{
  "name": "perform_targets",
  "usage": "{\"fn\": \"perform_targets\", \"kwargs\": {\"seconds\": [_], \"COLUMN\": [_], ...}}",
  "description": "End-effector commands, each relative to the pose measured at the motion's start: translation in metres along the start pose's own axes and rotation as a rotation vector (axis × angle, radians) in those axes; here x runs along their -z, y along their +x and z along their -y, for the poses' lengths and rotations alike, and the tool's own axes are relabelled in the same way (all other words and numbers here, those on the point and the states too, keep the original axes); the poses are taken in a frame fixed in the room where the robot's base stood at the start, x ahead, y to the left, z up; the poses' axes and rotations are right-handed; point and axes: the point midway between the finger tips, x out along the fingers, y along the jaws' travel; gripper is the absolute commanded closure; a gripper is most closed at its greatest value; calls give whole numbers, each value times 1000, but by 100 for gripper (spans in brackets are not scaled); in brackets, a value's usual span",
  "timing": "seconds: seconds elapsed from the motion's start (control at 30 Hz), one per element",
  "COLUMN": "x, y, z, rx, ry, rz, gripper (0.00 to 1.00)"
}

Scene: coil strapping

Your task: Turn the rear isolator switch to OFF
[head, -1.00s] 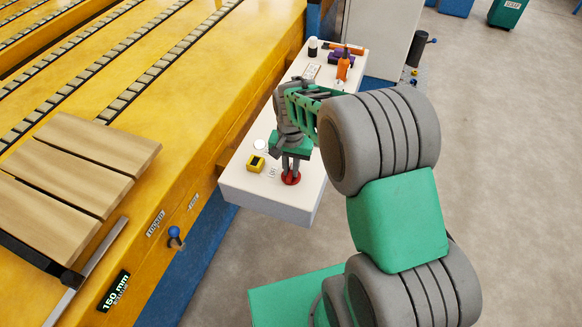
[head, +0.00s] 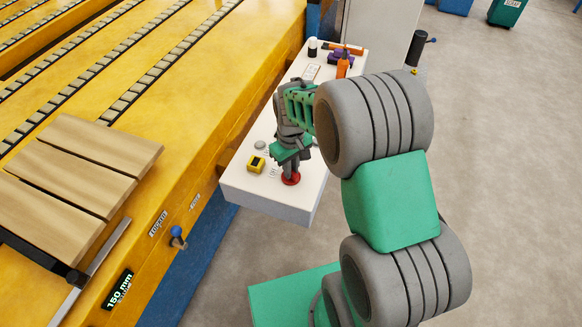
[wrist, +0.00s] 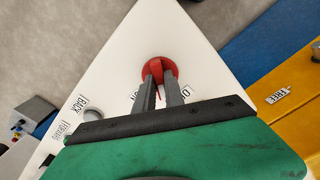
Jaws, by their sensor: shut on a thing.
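The red isolator switch (head: 291,179) is a round knob on the near end of the white console top (head: 262,190). It also shows in the wrist view (wrist: 158,66), where a raised grip bar crosses it. My gripper (head: 289,175) points down at the knob, with its two grey fingers on either side of the bar, shut on it. Lettering beside the knob is partly hidden by the fingers; an "ON" and an "O" show in part. I cannot tell which mark the bar points to.
A yellow box (head: 256,164) and a round grey lamp or button (head: 260,145) sit left of the knob. The yellow machine (head: 215,110) borders the console's left; open floor lies right.

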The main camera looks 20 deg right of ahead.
Motion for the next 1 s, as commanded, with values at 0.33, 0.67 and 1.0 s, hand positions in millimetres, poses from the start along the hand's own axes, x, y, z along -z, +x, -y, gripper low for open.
{"fn": "perform_targets", "kwargs": {"seconds": [0.33, 0.67, 1.0], "x": [0, 1, 1], "y": [-1, -1, -1], "z": [0, 0, 0], "rx": [0, -1, -1], "ry": [-311, -510, -577], "rz": [0, -2, -2], "gripper": [100, 100, 100]}}
